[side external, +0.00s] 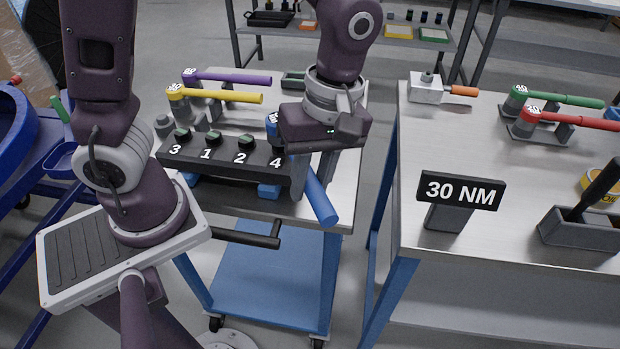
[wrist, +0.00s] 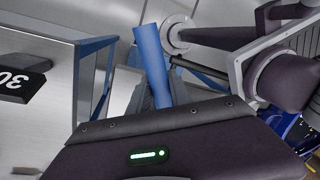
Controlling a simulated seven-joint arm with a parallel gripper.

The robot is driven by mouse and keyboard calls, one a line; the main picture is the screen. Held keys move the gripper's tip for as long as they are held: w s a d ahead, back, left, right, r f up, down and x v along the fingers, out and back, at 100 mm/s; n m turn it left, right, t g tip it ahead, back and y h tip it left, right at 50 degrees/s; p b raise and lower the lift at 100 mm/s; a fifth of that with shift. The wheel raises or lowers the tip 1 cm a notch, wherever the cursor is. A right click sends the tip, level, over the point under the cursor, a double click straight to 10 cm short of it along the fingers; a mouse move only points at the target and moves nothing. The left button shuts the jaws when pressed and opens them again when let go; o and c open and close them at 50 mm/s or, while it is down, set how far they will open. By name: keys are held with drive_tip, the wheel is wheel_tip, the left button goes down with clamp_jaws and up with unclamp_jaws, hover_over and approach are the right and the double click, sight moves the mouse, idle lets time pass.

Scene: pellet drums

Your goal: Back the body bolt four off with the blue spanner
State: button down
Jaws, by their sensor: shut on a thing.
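The blue spanner (side external: 320,198) has its head (side external: 271,122) over the bolt place marked 4 at the right end of the dark numbered block (side external: 225,163). Its handle slants down to the right past the block, and in the wrist view the blue handle (wrist: 152,62) sticks out beyond my gripper. My gripper (side external: 303,165) is shut on the blue spanner beside the block's right end; its fingertips are mostly hidden. Bolt four is hidden under the spanner head, so I cannot tell how it is seated. Green-topped bolts (side external: 213,138) stand above 3, 1 and 2.
Yellow (side external: 220,96) and purple (side external: 230,78) spanners lie behind the block. On the right bench are a 30 NM sign (side external: 462,191), green (side external: 560,97) and red (side external: 575,120) spanners and a grey tray (side external: 590,233). A gap separates the blue cart (side external: 270,265) from that bench.

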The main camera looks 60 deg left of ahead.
drive_tip(key=shift+f, duration=0.15)
drive_tip(key=shift+f, duration=0.75)
drive_tip(key=shift+f, duration=0.25)
drive_tip(key=shift+w, duration=0.2)
idle(0.4)
drive_tip(key=shift+w+d+n, duration=0.15)
drive_tip(key=shift+w+n, duration=0.65)
drive_tip(key=shift+w, duration=0.1)
drive_tip(key=shift+s, duration=0.25)
